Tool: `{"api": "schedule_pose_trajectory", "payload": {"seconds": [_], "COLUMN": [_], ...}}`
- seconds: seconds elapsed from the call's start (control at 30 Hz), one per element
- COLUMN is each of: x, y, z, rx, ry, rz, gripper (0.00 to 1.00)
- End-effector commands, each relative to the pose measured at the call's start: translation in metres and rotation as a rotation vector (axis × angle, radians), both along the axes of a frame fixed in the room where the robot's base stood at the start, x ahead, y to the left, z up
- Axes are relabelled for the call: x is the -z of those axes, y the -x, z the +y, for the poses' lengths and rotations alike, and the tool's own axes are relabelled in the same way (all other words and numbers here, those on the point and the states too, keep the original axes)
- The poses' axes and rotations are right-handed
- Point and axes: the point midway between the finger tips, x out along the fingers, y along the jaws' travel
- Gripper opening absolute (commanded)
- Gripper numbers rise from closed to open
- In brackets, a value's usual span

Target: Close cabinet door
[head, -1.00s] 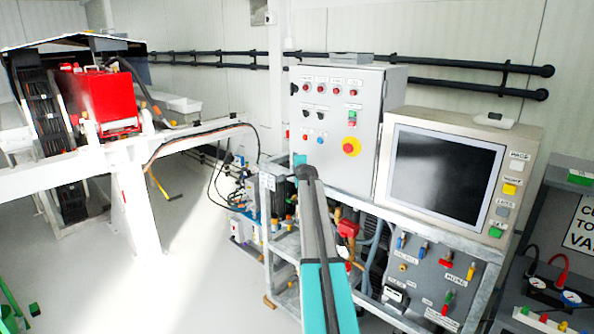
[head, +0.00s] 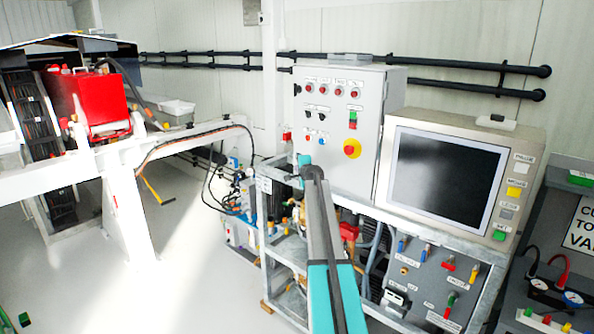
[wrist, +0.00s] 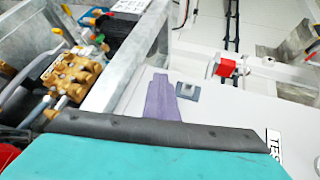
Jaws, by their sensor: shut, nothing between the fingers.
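The grey control cabinet (head: 335,130) stands in the middle of the head view. Its front door carries red buttons and a yellow-red stop knob and looks flush with the box. My teal and dark grey arm rises in front of its lower left corner. In the wrist view, a narrow purple shape in the middle appears to be my gripper (wrist: 161,82), with its fingers together and nothing between them. It lies over a white panel (wrist: 215,115) with a grey square latch (wrist: 188,92) and a partly hidden label. Whether that panel is a cabinet door, and whether I touch it, I cannot tell.
A screen console (head: 446,175) stands right of the cabinet. A metal frame (head: 285,275) and brass pump (wrist: 75,77) are close beside my arm. A red machine (head: 95,105) on a white stand is at left.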

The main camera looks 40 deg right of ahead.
Motion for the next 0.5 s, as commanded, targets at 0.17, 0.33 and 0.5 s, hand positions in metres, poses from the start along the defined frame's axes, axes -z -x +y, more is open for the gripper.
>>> {"api": "schedule_pose_trajectory", "payload": {"seconds": [0.17, 0.33, 0.5], "x": [-0.001, -0.001, -0.002], "y": [0.001, 0.002, 0.004], "z": [-0.003, 0.0, 0.012], "rx": [0.005, 0.004, 0.003], "ry": [0.003, 0.003, 0.003], "rz": [-0.002, -0.002, -0.001], "gripper": [0.0, 0.0, 0.0]}}
